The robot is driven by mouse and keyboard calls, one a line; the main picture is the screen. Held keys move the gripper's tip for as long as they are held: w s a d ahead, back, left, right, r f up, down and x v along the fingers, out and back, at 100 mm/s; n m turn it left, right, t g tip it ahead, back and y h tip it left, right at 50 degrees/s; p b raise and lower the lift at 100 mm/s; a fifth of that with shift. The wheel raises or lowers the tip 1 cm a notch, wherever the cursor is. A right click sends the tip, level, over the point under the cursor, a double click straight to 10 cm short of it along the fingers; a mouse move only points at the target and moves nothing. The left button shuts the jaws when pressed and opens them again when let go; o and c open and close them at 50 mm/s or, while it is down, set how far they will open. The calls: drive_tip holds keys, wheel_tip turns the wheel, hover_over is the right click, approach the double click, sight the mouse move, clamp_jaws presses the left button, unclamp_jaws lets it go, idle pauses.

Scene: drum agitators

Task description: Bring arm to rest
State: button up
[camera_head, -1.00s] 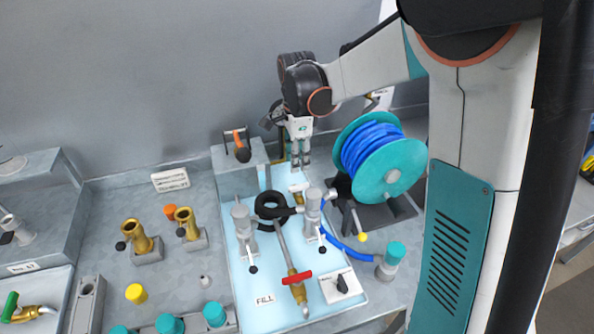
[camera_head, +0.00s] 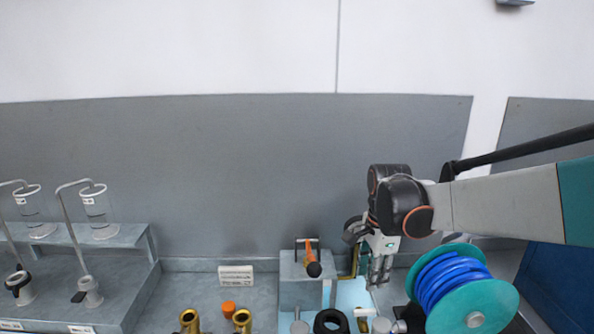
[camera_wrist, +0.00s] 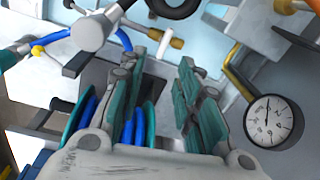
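My gripper (camera_head: 378,284) points down over the bench, with my arm reaching in from the right. In the wrist view its two fingers (camera_wrist: 163,80) stand apart with nothing held between them. The gripper is between the orange-handled part (camera_head: 312,262) on its left and the blue hose reel (camera_head: 470,290) on its right. A round white gauge (camera_wrist: 269,120) shows beside the right finger in the wrist view.
A black ring (camera_head: 330,322) and brass fittings (camera_head: 189,320) show at the bottom edge. A shelf with clear cups (camera_head: 98,210) stands at the left. The grey back panel (camera_head: 230,170) is behind the gripper, with open air above the bench.

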drive_tip(key=s+r+n+t, duration=0.2)
drive_tip(key=s+n+t, duration=0.1)
drive_tip(key=s+n, duration=0.5)
drive_tip(key=s+r+n+t, duration=0.2)
drive_tip(key=s+n, duration=0.6)
drive_tip(key=s, duration=0.4)
drive_tip(key=shift+s+r+t, duration=0.2)
drive_tip(key=shift+s+t, duration=0.2)
drive_tip(key=shift+t, duration=0.3)
